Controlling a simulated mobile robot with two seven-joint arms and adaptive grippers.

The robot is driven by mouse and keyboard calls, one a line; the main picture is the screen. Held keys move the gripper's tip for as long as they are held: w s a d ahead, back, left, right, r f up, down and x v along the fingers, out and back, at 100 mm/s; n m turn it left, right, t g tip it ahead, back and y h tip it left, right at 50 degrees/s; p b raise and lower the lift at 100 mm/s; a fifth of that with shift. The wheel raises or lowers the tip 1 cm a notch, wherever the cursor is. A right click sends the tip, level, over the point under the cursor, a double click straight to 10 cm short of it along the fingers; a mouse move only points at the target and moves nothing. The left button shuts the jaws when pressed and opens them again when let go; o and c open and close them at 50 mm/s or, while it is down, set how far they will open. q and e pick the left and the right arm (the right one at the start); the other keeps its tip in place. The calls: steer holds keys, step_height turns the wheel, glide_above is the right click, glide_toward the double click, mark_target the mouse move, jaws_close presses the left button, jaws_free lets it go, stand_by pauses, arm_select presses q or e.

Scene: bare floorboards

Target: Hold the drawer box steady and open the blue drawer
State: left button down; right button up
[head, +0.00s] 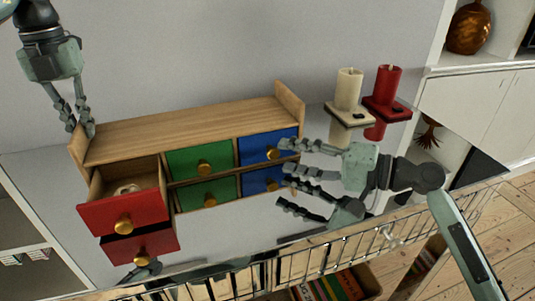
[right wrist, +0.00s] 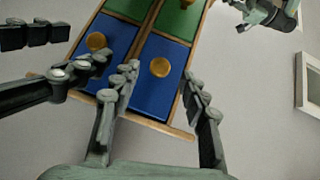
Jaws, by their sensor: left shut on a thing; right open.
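The wooden drawer box (head: 190,128) stands against the wall with red, green and blue drawers in two rows. The upper blue drawer (head: 254,150) and lower blue drawer (head: 252,183) look closed, each with a round gold knob. My left gripper (head: 82,128) is shut on the box's left end panel at its top corner. My right gripper (head: 287,163) is open in front of the blue drawers. In the right wrist view, the upper drawer's knob (right wrist: 160,67) shows between its fingers; contact cannot be told. The lower drawer's knob (right wrist: 96,42) shows to the left.
The upper red drawer (head: 124,212) is pulled out, with a small pale thing inside. The lower red drawer (head: 140,245) hangs below it. A cream candle (head: 348,88) and a red candle (head: 387,82) stand on wall holders at right. A wire rack (head: 330,248) runs along the front.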

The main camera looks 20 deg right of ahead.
mark_target(277, 154)
steer(key=shift+x, duration=1.7)
steer(key=shift+d, duration=0.1)
jaws_close()
steer(key=shift+s, duration=0.1)
